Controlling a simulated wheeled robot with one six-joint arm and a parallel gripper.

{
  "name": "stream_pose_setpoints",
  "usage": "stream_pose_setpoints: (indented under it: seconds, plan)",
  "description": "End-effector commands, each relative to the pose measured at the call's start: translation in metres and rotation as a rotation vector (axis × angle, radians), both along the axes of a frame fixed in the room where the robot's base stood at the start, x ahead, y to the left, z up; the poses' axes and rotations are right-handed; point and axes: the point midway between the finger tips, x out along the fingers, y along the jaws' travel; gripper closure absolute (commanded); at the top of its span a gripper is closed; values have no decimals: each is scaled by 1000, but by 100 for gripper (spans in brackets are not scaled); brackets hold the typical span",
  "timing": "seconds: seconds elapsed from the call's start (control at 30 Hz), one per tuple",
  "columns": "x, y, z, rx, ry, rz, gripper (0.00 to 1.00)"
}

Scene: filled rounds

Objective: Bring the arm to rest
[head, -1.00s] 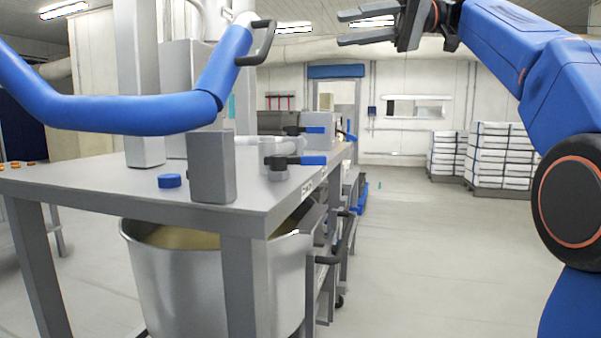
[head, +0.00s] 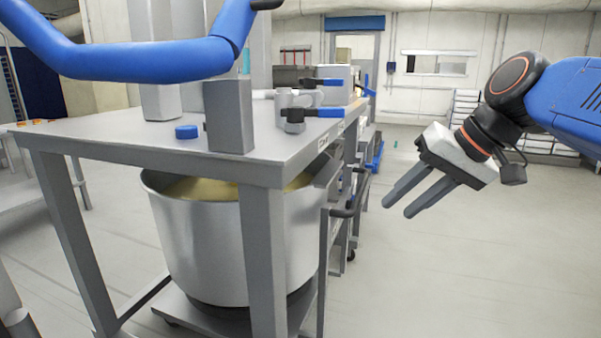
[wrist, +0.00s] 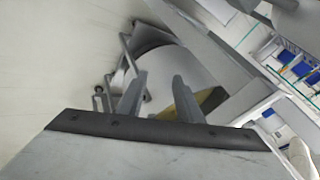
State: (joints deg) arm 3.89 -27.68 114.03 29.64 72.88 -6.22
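My gripper (head: 398,200) is at the right in the head view, over the clear floor to the right of the grey table. Its two grey fingers point down and to the left, with a gap between them and nothing held. In the wrist view the two fingers (wrist: 158,95) stand apart and empty. Beyond them the wrist view shows the large metal pot (wrist: 165,70). My blue arm comes in from the right edge of the head view.
The grey table (head: 130,138) stands at the left, with a blue cap (head: 187,132) and valve fittings on it. The large metal pot (head: 230,245) sits on a wheeled base under the table. Stacked white trays (head: 466,105) stand at the back right. The floor (head: 440,270) on the right is open.

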Motion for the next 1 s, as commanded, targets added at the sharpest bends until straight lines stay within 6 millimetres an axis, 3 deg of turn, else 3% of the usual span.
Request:
stream_pose_setpoints:
  seconds: [0.03, 0.2, 0.3, 0.43, 0.63, 1.0]
  plan:
    - [-16, -8, -27, -46, 7, -16, 67]
    - [-64, -42, -114, -216, 17, -64, 67]
    - [-89, -61, -160, -311, 13, -75, 67]
    - [-115, -81, -206, -406, 4, -79, 67]
    - [-131, -94, -237, -473, -8, -75, 67]
    - [-132, -95, -238, -476, -9, -74, 67]
